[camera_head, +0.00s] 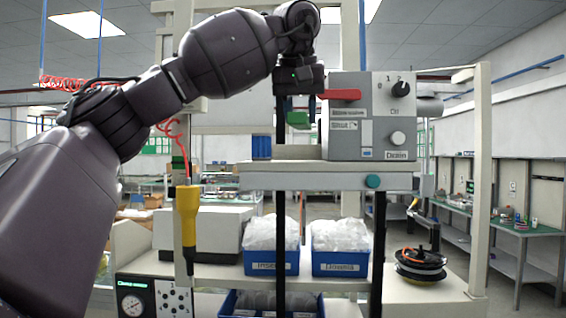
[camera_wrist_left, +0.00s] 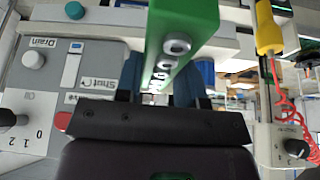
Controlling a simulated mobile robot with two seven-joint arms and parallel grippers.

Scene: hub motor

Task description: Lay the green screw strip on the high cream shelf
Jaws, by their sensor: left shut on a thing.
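The green screw strip (camera_head: 298,119) is held up in the air, beside the left face of the grey control box. In the left wrist view the strip (camera_wrist_left: 182,30) shows screw heads along its side. My left gripper (camera_head: 300,106) points down from above and is shut on the strip; its blue fingers (camera_wrist_left: 160,85) stand on either side of it. The high cream shelf (camera_head: 300,181) is below the strip, with a visible gap. Its edge also shows in the left wrist view (camera_wrist_left: 120,16). My right gripper is in neither view.
The grey control box (camera_head: 372,115) with a red lever (camera_head: 340,95) stands on the shelf, close right of my gripper. A blue object (camera_head: 261,147) is at the shelf's left. A yellow-handled tool (camera_head: 188,215) hangs at left. Blue bins (camera_head: 340,263) sit on the lower shelf.

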